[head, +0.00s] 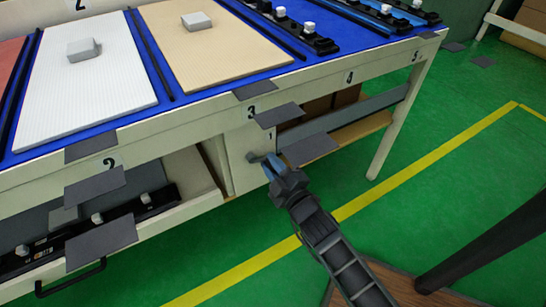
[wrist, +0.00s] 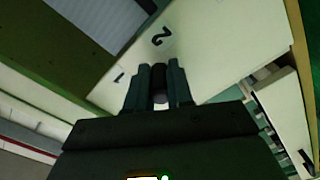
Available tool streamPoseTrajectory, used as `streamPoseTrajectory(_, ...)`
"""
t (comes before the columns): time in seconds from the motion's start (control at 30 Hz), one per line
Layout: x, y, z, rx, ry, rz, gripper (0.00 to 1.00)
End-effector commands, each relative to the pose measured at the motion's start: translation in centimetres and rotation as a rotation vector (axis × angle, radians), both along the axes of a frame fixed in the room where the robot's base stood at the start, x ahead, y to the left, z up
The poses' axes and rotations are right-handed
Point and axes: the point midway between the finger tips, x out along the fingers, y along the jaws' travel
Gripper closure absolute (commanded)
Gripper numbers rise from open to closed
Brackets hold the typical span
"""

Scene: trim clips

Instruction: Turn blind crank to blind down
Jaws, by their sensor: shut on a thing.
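My gripper (head: 268,162) reaches to the pale panel (head: 243,172) under the front edge of the workbench. It also shows in the wrist view (wrist: 158,82), where its two dark fingers are shut on a dark, rounded piece (wrist: 159,74), which looks like the crank's knob. In the head view a small grey part of the crank (head: 253,157) shows just left of the fingertips, below the number 1 label. The rest of the crank is hidden by the fingers. I cannot tell for sure which surface is the blind or how far down it is.
The workbench (head: 130,140) carries a white board (head: 110,85), a tan board (head: 235,70) and black rails with white pieces. Several grey flat plates jut along its front.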

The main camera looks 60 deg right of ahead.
Motion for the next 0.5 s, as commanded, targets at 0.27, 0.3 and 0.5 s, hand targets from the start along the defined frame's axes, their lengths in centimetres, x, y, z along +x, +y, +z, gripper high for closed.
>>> streamPoseTrajectory(0.27,0.4,0.6,-0.6,0.217,-0.147,0.003,1.0)
streamPoseTrajectory(0.3,0.5,0.7,-0.7,0.248,-0.169,0.003,1.0)
streamPoseTrajectory(0.5,0.8,1.0,-1.0,0.381,-0.258,0.002,1.0)
